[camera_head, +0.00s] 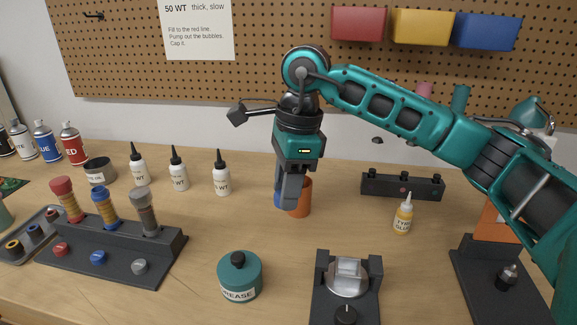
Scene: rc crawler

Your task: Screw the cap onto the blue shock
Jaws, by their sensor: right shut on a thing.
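The blue shock (106,208) stands upright in the dark rack (165,249) at the left, between a red-topped shock (66,200) and a grey one (147,212). A blue round piece (98,257) sits on the rack's front, between a red one and a grey one. My right gripper (288,200) points down over the middle of the table, well right of the rack. It is shut on a small blue thing (278,200), mostly hidden by the fingers; I cannot tell whether it is the cap. My left gripper is not in view.
An orange cup (301,196) stands right behind the right gripper. A grease jar (240,278) and a dark stand (346,293) are in front. White bottles (180,170) stand behind the rack, a glue bottle (403,214) at the right. The table between rack and gripper is clear.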

